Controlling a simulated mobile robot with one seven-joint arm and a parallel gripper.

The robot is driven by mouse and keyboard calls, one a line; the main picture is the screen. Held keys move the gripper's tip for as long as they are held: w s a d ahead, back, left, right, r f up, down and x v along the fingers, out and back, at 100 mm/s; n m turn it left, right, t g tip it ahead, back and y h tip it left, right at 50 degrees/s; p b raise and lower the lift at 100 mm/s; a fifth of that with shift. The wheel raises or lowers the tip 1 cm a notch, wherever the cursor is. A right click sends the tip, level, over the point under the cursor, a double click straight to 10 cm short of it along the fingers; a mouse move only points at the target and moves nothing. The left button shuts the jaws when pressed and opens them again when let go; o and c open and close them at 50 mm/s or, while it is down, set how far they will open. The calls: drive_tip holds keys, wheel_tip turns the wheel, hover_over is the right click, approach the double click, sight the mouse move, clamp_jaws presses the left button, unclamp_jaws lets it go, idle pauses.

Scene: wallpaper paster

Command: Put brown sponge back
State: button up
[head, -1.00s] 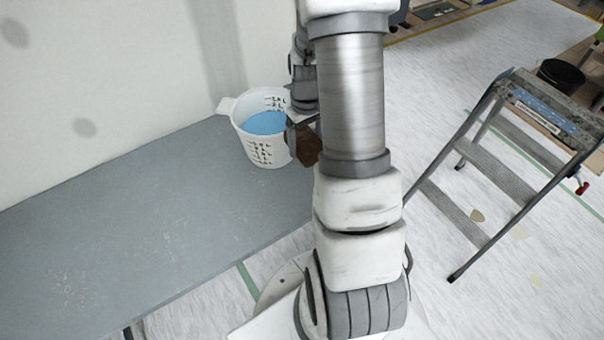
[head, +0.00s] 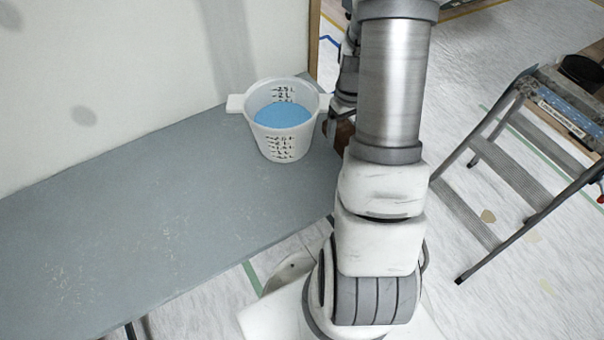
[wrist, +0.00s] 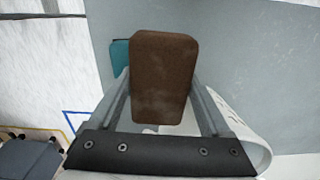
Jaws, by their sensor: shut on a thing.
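The brown sponge (wrist: 163,70) is held between the two fingers of my gripper (wrist: 163,98) in the wrist view. In the head view my gripper (head: 337,112) is just right of the white bucket, partly hidden behind my arm. Only a bit of the brown sponge (head: 343,137) shows there, off the table surface as far as I can tell. A teal block (wrist: 119,56) shows partly behind the sponge in the wrist view. It is not visible in the head view.
The white measuring bucket (head: 283,145) with blue liquid stands on the grey table (head: 150,215) by the wall. Its rim also shows in the wrist view (wrist: 240,128). A stepladder (head: 515,155) stands on the floor at right. The table's left part is clear.

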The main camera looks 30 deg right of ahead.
hover_over(302, 177)
wheel_tip(302, 177, down, 7)
drive_tip(key=shift+a+r, duration=0.1)
drive_tip(key=shift+r, duration=0.05)
drive_tip(key=shift+f, duration=1.8)
drive_tip(key=shift+f+b, duration=0.25)
drive_tip(key=shift+b, duration=0.15)
drive_tip(key=o, duration=1.2)
drive_tip(key=shift+r, duration=0.1)
drive_tip(key=shift+r+p, duration=0.1)
drive_tip(key=shift+p, duration=0.35)
